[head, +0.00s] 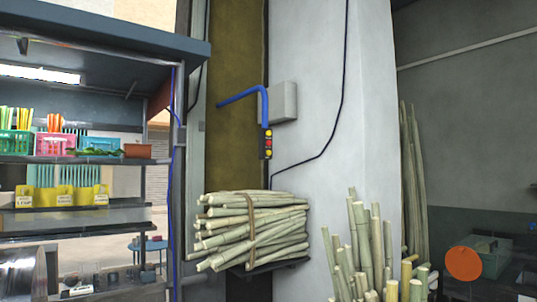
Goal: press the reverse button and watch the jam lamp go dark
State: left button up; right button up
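A small dark control box (267,143) hangs at the end of a blue bent pipe (243,96), in front of the white wall. It carries a short column of round yellow and red buttons or lamps. Which one is the reverse button and which, if any, is the jam lamp cannot be told at this size. Neither of my grippers shows in the head view.
A bound bundle of cane (248,229) lies on a dark shelf below the box. More cane (366,250) stands upright at the lower right, near an orange round thing (463,262). Shelves with baskets (55,143) fill the left. A grey box (284,101) is on the wall.

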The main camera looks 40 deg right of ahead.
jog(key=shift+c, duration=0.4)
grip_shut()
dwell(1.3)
